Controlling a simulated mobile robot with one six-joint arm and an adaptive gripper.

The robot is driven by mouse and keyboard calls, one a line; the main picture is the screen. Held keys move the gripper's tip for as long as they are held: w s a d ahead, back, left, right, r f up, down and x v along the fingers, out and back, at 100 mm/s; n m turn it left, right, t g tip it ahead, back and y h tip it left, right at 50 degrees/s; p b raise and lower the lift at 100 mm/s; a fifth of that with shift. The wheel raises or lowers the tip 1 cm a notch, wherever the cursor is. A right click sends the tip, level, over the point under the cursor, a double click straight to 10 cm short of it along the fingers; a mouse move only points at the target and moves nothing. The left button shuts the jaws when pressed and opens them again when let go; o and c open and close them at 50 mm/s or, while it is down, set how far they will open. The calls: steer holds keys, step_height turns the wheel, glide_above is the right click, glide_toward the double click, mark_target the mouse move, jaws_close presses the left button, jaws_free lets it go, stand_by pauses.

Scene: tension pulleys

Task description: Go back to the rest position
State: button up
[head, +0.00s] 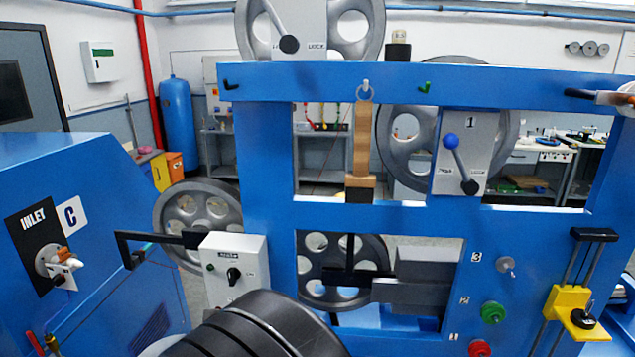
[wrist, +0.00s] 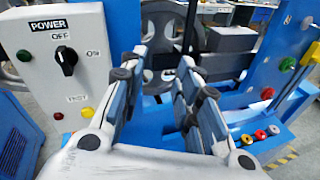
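My gripper (wrist: 160,72) shows in the wrist view with its two blue-and-grey fingers apart and nothing between them. It points at the blue machine frame, to the right of the white power box (wrist: 62,62). The box's black knob (wrist: 66,58) stands between the OFF and ON labels, and its pointer direction is hard to tell. In the head view a dark rounded part of my arm (head: 258,326) fills the bottom middle. The gripper itself is hidden there. The power box (head: 236,288) stands just above that arm part.
The blue frame (head: 480,88) spans the middle and right, with grey pulleys (head: 330,292) behind it. A black bracket (head: 127,248) juts out left of the power box. Numbered knobs (head: 493,313) and a yellow clamp (head: 570,302) are at right. A blue cabinet (head: 60,180) stands at left.

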steer(key=s+d+r+m+g+h+b, duration=0.1)
steer(key=s+d+m+g+h, duration=0.15)
steer(key=d+m+g, duration=0.75)
steer(key=s+d+f+m+b, duration=0.1)
steer(key=s+d+m, duration=0.3)
steer(key=d, duration=0.5)
steer(key=s+d+f+m+b, duration=0.1)
steer(key=s+d+m+b, duration=0.1)
steer(key=s+d, duration=0.55)
steer(key=s+f+m+y+b, duration=0.3)
steer(key=s+m+y, duration=0.5)
steer(key=s+m, duration=0.4)
steer(key=shift+s+f+m+g+y, duration=0.25)
steer(key=shift+f+m+g+y, duration=0.1)
steer(key=shift+m, duration=0.45)
steer(key=shift+c, duration=0.6)
